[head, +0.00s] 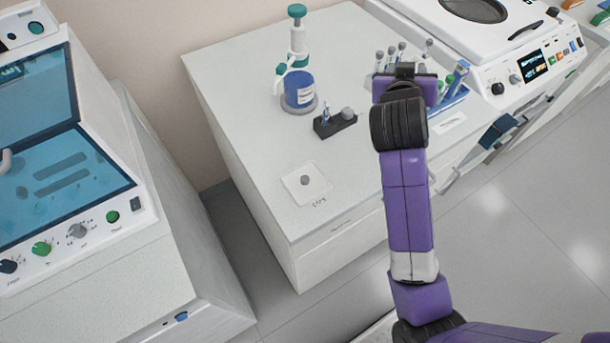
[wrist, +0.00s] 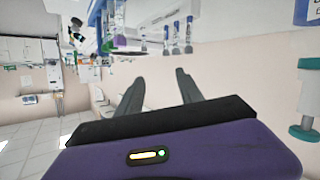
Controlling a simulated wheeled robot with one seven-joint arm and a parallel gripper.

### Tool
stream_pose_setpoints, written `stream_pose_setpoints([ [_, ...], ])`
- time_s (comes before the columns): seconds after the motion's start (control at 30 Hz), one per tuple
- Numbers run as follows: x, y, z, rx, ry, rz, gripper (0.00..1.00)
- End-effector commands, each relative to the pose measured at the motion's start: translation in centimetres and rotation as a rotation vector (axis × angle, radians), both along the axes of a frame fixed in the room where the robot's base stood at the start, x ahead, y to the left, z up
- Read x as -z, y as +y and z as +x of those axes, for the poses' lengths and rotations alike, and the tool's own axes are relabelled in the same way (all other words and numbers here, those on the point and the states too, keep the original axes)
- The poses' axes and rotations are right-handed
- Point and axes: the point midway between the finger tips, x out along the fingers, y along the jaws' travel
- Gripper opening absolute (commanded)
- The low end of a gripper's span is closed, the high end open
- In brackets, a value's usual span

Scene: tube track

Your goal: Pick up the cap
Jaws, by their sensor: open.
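A small grey round piece, which looks like a cap (head: 305,181), lies on a white square pad (head: 318,192) near the bench's front left corner. A second grey round piece (head: 347,113) sits on the right of a small black block (head: 336,125), beside an upright tube (head: 325,111). I cannot tell for sure which is the task's cap. My gripper (head: 405,70) is over the back right of the bench, apart from both pieces. In the wrist view my gripper (wrist: 157,88) has its two fingers spread with nothing between them.
A blue-filled dispenser bottle (head: 299,90) stands behind the black block. A rack of tubes (head: 455,90) is by my gripper, and tubes also show in the wrist view (wrist: 177,38). A white machine (head: 510,60) stands at right. The bench (head: 245,110) is clear around the pad.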

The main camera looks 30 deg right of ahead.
Motion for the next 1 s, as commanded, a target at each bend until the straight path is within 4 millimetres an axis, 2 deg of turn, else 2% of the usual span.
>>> stream_pose_setpoints([
  [0.07,-0.2,0.5,0.5,0.087,-0.006,0.114,0.44],
  [0.17,0.7,1.6,0.4,0.190,0.011,0.267,0.44],
  [0.27,2.2,4.0,0.2,0.284,0.044,0.437,0.44],
  [0.37,3.8,7.8,-0.2,0.366,0.100,0.618,0.44],
  [0.5,5.6,14.6,-1.1,0.456,0.209,0.864,0.44],
  [0.6,6.2,19.5,-1.9,0.501,0.294,1.008,0.44],
  [0.73,6.3,24.2,-2.8,0.536,0.386,1.133,0.44],
  [0.83,6.3,26.2,-3.3,0.550,0.427,1.183,0.44],
  [1.0,7.4,27.1,-3.6,0.557,0.449,1.204,0.44],
])
